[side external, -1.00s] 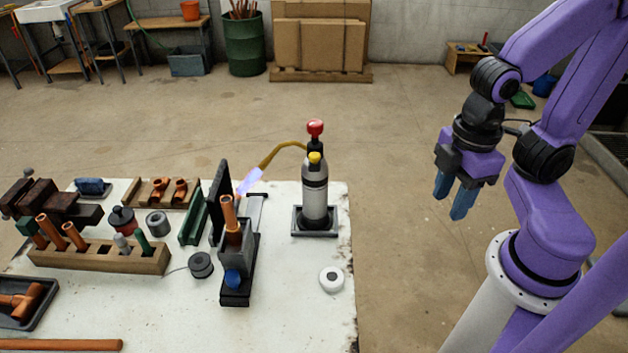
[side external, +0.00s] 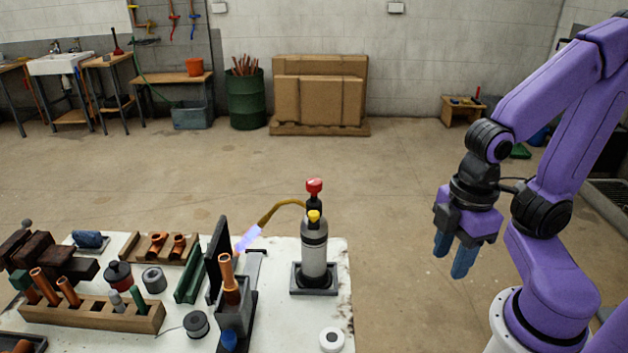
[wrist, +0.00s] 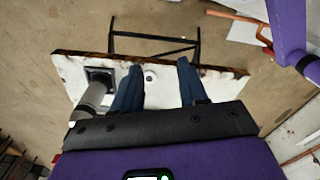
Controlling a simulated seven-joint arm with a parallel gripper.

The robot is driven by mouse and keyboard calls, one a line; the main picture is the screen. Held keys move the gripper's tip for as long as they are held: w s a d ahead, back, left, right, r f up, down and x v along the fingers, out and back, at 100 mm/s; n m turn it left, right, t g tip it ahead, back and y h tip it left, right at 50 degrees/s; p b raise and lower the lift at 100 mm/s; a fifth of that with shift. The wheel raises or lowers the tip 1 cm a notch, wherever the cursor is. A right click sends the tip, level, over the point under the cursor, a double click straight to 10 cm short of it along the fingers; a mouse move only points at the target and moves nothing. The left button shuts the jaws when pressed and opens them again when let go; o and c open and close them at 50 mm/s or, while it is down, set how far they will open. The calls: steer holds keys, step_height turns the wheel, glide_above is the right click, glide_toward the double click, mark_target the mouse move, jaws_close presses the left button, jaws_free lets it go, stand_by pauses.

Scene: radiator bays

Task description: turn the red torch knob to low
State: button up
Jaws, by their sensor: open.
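The red torch knob (side external: 314,186) sits on top of the torch, a grey cylinder (side external: 314,248) standing upright in a dark square base on the right part of the white table. A yellow button shows just below the knob. A curved brass tube leads left to a nozzle with a pale blue-violet flame (side external: 248,237). My gripper (side external: 453,257) hangs in the air to the right of the torch, beyond the table edge, with its blue fingers apart and nothing between them. In the wrist view, my open gripper (wrist: 157,80) shows with the torch cylinder (wrist: 96,92) to its left. The knob's setting cannot be read.
A clamp stand (side external: 232,310) with an upright copper pipe stands left of the torch, near the flame. A wooden rack (side external: 90,312) and several copper fittings fill the table's left. A white roll (side external: 331,340) lies in front of the torch. The floor between table and arm is clear.

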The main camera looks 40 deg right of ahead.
steer(key=o, duration=0.3)
steer(key=t+y, duration=0.8)
steer(key=y, duration=0.8)
glide_toward(314, 181)
steer(key=shift+h, duration=0.3)
steer(key=x, duration=1)
steer(key=shift+s, duration=0.1)
steer(key=c, duration=0.9)
